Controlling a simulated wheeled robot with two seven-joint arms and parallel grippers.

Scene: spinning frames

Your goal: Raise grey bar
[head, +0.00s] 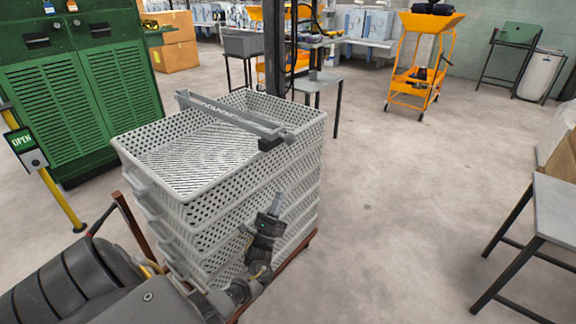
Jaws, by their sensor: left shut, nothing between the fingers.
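The grey bar (228,112) lies slanting across the top of a stack of light grey perforated crates (205,190). Its near end, at the right, sits by a small dark block (271,143) near the top crate's rim. My left gripper (279,199) is shut and empty. It is in front of the stack's near side, below the bar's near end and apart from the bar. Whether it touches the crates I cannot tell. My right gripper is not in view.
The crates stand on a reddish-brown base (272,279). A green cabinet (80,85) and a yellow post with an OPEN sign (21,140) stand at the left. A grey table (556,208) is at the right. The floor right of the stack is clear.

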